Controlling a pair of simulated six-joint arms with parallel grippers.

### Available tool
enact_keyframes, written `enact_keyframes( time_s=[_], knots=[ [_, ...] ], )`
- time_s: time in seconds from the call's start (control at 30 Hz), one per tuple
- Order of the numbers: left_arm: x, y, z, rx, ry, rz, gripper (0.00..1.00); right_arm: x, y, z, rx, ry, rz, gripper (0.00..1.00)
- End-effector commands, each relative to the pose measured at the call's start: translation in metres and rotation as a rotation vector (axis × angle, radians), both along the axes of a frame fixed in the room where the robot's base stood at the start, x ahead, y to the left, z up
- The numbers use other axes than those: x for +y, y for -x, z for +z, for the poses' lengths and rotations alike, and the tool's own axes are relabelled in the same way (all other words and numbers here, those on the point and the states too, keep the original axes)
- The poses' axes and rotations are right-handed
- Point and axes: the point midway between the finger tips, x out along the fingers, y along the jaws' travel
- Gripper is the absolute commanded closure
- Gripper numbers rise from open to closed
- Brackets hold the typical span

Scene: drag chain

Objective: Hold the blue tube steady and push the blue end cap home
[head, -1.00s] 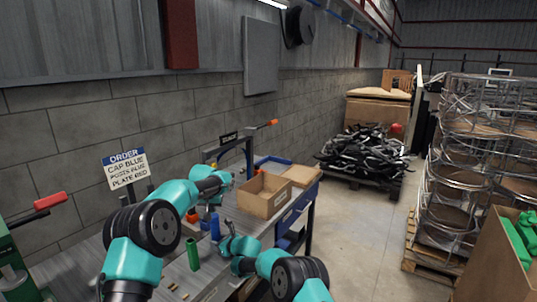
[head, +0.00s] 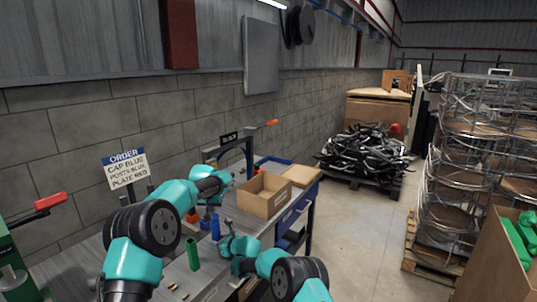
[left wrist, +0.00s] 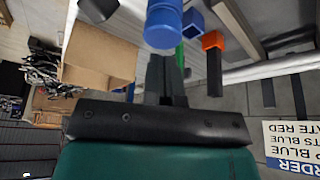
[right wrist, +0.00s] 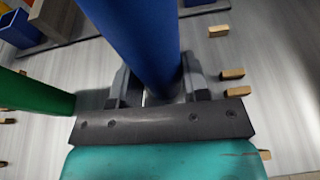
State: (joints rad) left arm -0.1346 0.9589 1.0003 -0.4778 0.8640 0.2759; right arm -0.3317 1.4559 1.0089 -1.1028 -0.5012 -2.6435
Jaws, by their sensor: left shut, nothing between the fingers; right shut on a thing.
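The blue tube (head: 215,227) stands upright on the bench. In the right wrist view the blue tube (right wrist: 140,40) rises between the fingers of my right gripper (right wrist: 158,85), which is shut on it. In the left wrist view a round blue end, seemingly the blue end cap (left wrist: 163,27), shows at the top of the picture. How deep it sits on the tube I cannot tell. My left gripper (left wrist: 166,75) is shut and empty, its fingertips close to the blue end in the picture; contact is unclear. In the head view its fingertips are hard to make out.
A green tube (head: 193,255) stands left of the blue one. An open cardboard box (head: 264,195) is at the bench's far side. Several small brass-coloured pieces (right wrist: 219,31) lie loose. An order sign (head: 124,168) reads cap blue, posts blue, plate red.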

Motion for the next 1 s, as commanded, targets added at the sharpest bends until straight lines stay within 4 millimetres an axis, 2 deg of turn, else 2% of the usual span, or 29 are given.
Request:
enact_keyframes(
  time_s=[1.0],
  knots=[
    [0.0,0.0,-0.013,0.001,-0.001,0.0,1.0,0.0,0.0,0.0,0.0,0.0,0.0,0.71]
  ],
)
